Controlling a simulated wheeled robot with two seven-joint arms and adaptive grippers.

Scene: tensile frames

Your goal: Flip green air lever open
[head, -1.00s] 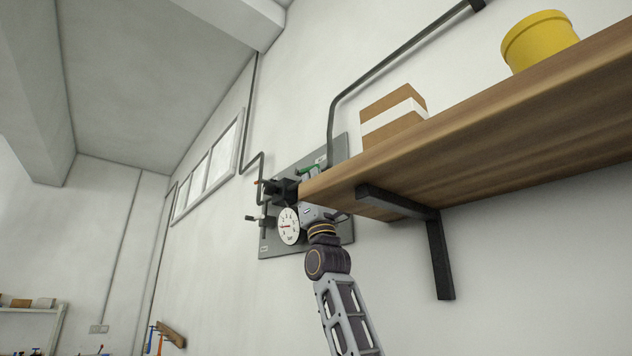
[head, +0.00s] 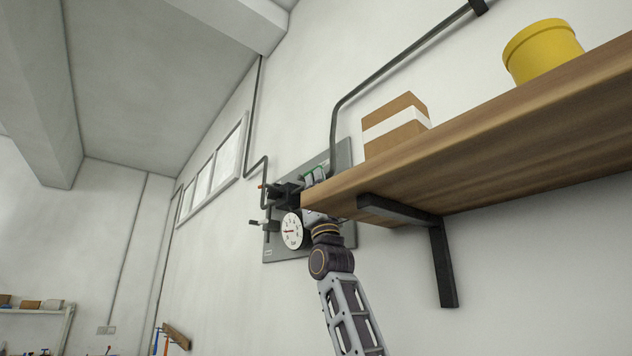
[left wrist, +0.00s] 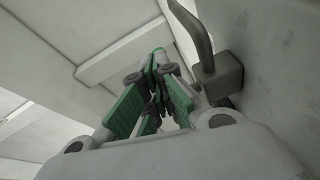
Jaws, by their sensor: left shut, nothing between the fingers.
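The green lever (head: 313,170) shows as a thin green strip on the grey wall panel (head: 343,155), just beyond the shelf's left end. My left gripper (head: 313,180) is up at the panel just below the lever, partly hidden by the shelf end. In the left wrist view my left gripper's fingers (left wrist: 157,103) are shut with nothing between them. A narrow green piece (left wrist: 156,57), apparently the lever, shows just beyond the fingertips; whether they touch it I cannot tell. My right gripper is not in view.
A white gauge (head: 292,231) and a black block (head: 284,194) sit on the panel beside my left arm. The wooden shelf (head: 500,150) juts close on the right, bearing a carton (head: 396,124) and a yellow tub (head: 541,52). A grey pipe (left wrist: 192,35) is close to the gripper.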

